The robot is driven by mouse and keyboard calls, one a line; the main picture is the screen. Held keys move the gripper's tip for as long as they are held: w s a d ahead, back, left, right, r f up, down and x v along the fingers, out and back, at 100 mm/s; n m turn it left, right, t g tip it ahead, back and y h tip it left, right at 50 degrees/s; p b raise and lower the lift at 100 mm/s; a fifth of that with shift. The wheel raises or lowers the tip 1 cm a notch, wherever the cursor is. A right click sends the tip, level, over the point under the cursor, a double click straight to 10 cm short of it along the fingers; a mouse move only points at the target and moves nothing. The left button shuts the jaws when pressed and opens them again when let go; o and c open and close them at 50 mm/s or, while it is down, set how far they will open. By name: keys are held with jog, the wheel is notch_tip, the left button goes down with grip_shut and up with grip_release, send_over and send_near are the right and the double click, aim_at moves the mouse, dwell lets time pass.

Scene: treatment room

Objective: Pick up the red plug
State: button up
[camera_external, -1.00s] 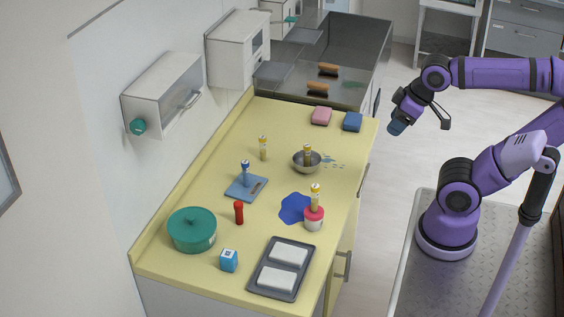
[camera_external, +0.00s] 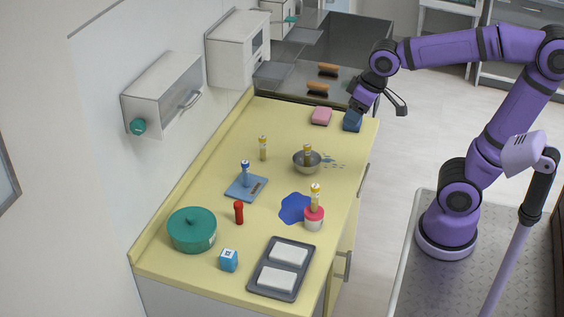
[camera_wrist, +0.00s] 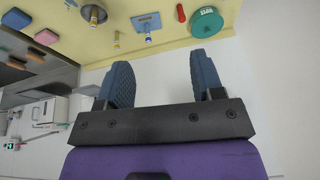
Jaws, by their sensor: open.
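The red plug (camera_external: 239,212) stands upright on the yellow counter (camera_external: 213,277), between the green pot and the blue board. It also shows in the wrist view, a small red shape (camera_wrist: 181,13) at the top edge. My gripper (camera_external: 356,106) is at the far right end of the counter, in front of the blue sponge in the picture and far from the plug. In the wrist view its two blue fingers (camera_wrist: 163,75) are apart with nothing between them.
A metal bowl (camera_external: 296,166), red-lidded jar (camera_external: 313,222) and sponges (camera_external: 321,116) stand farther right.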

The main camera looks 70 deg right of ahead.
jog(key=w+a+f+m+g, duration=0.1)
jog(key=w+f, duration=0.2)
jog(key=w, duration=0.7)
jog(key=m+g, duration=0.2)
jog(key=g, duration=0.1)
send_over(239, 212)
jog(key=f, duration=1.7)
jog(key=d+f, duration=0.1)
jog(key=f, duration=0.7)
jog(key=shift+w+f, duration=0.2)
notch_tip(239, 212, down, 6)
jog(key=shift+w+a+f, duration=0.1)
jog(key=shift+f, duration=2.55)
jog(key=c, duration=1)
jog(key=shift+c, duration=0.2)
